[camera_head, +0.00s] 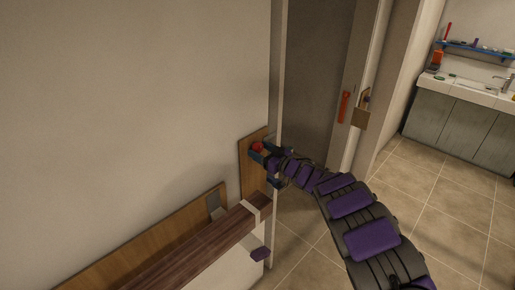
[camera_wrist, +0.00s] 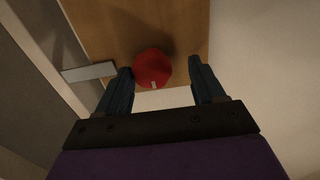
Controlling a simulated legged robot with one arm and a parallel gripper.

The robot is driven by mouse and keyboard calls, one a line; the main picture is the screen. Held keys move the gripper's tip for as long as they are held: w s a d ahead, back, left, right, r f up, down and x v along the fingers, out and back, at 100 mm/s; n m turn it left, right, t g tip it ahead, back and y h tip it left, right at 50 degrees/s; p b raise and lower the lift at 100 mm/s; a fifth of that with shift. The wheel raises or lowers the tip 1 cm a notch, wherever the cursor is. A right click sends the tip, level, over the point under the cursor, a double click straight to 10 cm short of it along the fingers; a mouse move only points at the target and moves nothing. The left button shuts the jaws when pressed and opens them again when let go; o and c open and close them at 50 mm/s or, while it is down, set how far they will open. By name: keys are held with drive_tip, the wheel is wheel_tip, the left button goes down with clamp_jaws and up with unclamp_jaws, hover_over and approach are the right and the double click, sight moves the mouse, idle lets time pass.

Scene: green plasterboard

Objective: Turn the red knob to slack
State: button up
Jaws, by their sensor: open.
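The red knob (camera_head: 257,147) sits on a wooden board (camera_head: 246,178) on the wall, left of the door frame. In the wrist view the round red knob (camera_wrist: 152,68) has a small pale mark on its lower side. My gripper (camera_head: 264,164) is at the board, close to the knob. In the wrist view my gripper (camera_wrist: 160,78) is open, with one dark finger on each side of the knob. The left finger's tip is very near the knob, and a gap shows at the right finger. I cannot tell whether either finger touches it.
A dark wooden rail (camera_head: 195,245) runs along the wall below the board. A grey doorway (camera_head: 315,80) with an orange handle (camera_head: 344,107) is to the right. A pale metal plate (camera_wrist: 89,71) lies left of the knob. Tiled floor is open toward the sink counter (camera_head: 465,120).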

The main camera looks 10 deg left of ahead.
drive_tip(key=shift+x, duration=1.1)
drive_tip(key=shift+w, duration=0.15)
drive_tip(key=shift+w+d+r, duration=0.1)
drive_tip(key=shift+d, duration=0.4)
drive_tip(key=shift+w+d+r, duration=0.1)
drive_tip(key=shift+w+d, duration=0.05)
drive_tip(key=shift+d, duration=0.35)
drive_tip(key=shift+a+f, duration=0.2)
drive_tip(key=shift+a, duration=1)
drive_tip(key=shift+c, duration=0.7)
drive_tip(key=shift+s+a+r, duration=0.1)
drive_tip(key=shift+c, duration=0.6)
drive_tip(key=shift+w+d, duration=0.25)
drive_tip(key=shift+d, duration=0.15)
drive_tip(key=c, duration=0.3)
drive_tip(key=shift+d, duration=0.15)
drive_tip(key=shift+c, duration=0.8)
drive_tip(key=c, duration=0.3)
